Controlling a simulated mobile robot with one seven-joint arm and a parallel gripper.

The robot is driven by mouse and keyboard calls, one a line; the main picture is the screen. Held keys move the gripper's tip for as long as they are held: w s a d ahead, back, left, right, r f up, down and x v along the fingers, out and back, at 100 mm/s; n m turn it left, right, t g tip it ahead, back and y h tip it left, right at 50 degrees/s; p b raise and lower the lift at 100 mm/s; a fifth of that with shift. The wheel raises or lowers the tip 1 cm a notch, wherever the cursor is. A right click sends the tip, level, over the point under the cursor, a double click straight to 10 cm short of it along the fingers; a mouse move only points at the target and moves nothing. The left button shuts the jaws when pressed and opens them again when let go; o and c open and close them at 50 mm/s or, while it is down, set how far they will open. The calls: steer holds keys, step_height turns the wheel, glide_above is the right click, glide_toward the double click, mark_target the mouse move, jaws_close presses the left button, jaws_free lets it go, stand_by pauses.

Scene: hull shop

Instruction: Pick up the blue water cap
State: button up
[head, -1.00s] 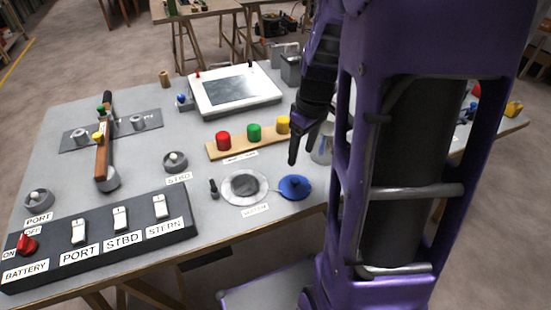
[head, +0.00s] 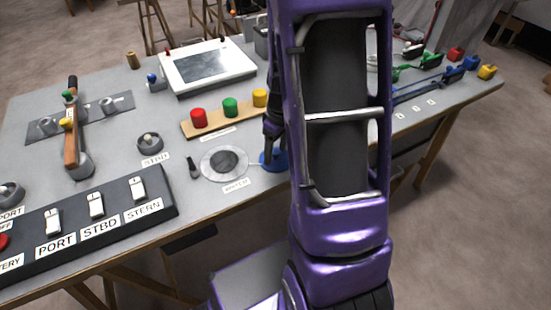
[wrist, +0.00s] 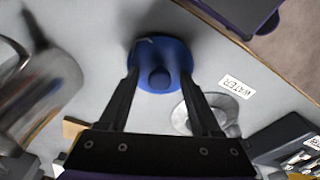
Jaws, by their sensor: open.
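The blue water cap (wrist: 160,56) is a round disc with a raised central knob, lying on the grey table beside a round metal fitting (wrist: 212,108) with a WATER label. In the head view the cap (head: 268,160) is partly hidden by my arm, and the fitting (head: 224,162) is to its left. My gripper (wrist: 160,76) is open, with its two dark fingers apart on either side of the cap's knob in the wrist view. I cannot tell whether the fingers touch the cap. In the head view my gripper is mostly hidden behind my arm.
A shiny metal vessel (wrist: 38,95) stands close to the gripper in the wrist view. A wooden strip (head: 190,129) with red, green and yellow caps lies behind the fitting. A switch panel (head: 75,240) is at the front left. The table edge is near the cap.

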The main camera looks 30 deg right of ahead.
jaws_close()
stand_by(0.3)
